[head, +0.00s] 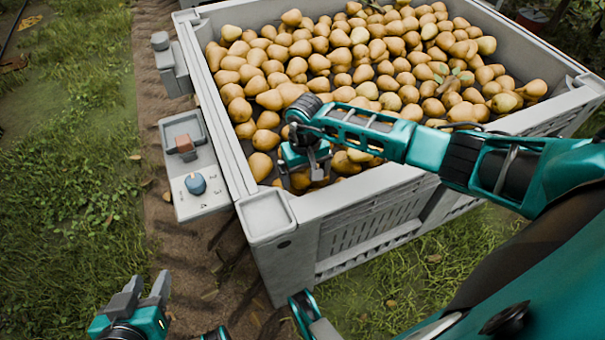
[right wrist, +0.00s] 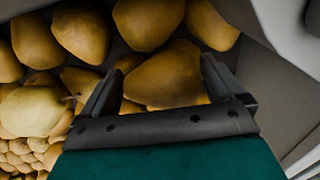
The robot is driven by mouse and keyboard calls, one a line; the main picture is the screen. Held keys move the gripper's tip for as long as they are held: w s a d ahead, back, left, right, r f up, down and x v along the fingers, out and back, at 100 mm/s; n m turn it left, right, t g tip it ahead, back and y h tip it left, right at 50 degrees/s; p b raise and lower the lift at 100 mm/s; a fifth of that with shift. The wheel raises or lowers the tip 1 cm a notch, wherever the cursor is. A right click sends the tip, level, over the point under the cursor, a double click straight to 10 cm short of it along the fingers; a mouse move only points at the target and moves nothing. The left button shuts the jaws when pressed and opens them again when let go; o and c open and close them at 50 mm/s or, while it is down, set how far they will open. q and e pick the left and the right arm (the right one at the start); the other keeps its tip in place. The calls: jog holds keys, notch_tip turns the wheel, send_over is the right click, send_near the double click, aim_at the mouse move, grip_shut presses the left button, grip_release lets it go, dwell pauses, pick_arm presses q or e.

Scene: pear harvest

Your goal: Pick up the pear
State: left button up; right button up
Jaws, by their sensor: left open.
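Many yellow-brown pears (head: 348,58) fill much of a large grey bin (head: 268,217). My right gripper (head: 318,172) reaches down into the bin's near left corner, among the pears. In the right wrist view its two fingers (right wrist: 160,85) stand wide apart. One pear (right wrist: 163,77) lies between and beyond the fingertips; its near side is partly hidden by the gripper body. I see no clear contact between it and the fingers. My left gripper (head: 147,291) is open and empty, low at the left, outside the bin over the ground.
The bin wall (right wrist: 285,55) stands close to the right of my right gripper. Other pears crowd its left and far sides. A grey panel with a blue knob (head: 195,184) sits outside the bin's left side. Grass (head: 65,210) and a dirt strip lie to the left.

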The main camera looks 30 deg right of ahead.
jog(key=c, duration=0.8)
